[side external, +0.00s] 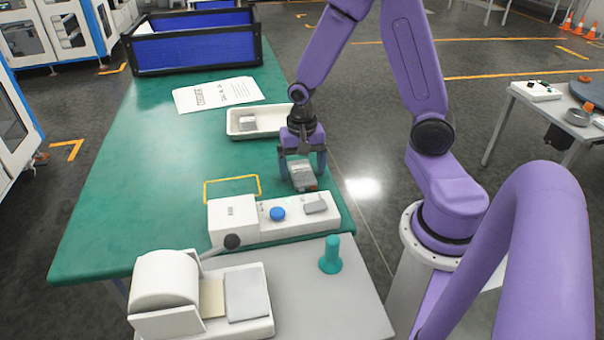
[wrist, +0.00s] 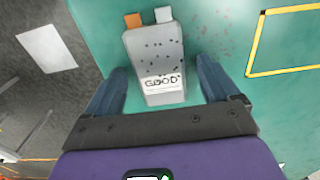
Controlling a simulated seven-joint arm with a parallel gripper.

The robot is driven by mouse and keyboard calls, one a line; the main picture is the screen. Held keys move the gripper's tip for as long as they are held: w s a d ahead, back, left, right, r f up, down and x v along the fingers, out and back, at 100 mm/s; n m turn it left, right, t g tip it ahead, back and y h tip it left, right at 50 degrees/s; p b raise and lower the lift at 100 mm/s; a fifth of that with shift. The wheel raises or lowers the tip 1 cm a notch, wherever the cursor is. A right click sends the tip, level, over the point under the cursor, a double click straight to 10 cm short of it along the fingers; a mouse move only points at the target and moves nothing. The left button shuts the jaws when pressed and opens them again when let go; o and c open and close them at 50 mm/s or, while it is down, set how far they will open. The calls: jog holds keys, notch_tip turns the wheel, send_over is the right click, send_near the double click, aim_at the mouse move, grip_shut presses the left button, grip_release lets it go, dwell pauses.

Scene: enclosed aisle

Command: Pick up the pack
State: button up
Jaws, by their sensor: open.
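The grey pack (wrist: 155,50) carries a white label reading GOOD, with one orange and one white tab at its far end in the wrist view. In the side view the pack (side external: 303,179) is on the green table near its right edge. My gripper (side external: 303,168) is open and pointing down over it. In the wrist view my gripper (wrist: 162,82) has one finger on each side of the pack's near part, with visible gaps. I cannot tell how far the fingertips are above the table.
A white tray (side external: 236,134) behind the gripper holds another grey item (side external: 247,122). A white box with a blue button (side external: 277,214) stands close in front. A yellow outline (side external: 232,179) marks the table to the left. Papers (side external: 218,94) and a blue bin (side external: 195,50) are farther back.

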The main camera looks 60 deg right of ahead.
jog(key=c, duration=1.2)
jog(key=shift+r, duration=0.1)
jog(key=shift+r, duration=0.7)
jog(key=shift+s+a+r, duration=0.35)
jog(key=shift+s+r, duration=1.55)
jog(key=shift+s, duration=0.4)
jog(key=shift+s+a+r, duration=0.3)
jog(key=shift+s+r, duration=1.65)
jog(key=shift+s, duration=0.35)
jog(key=shift+s+a+r, duration=0.35)
jog(key=shift+s+r, duration=1.55)
jog(key=shift+s, duration=0.4)
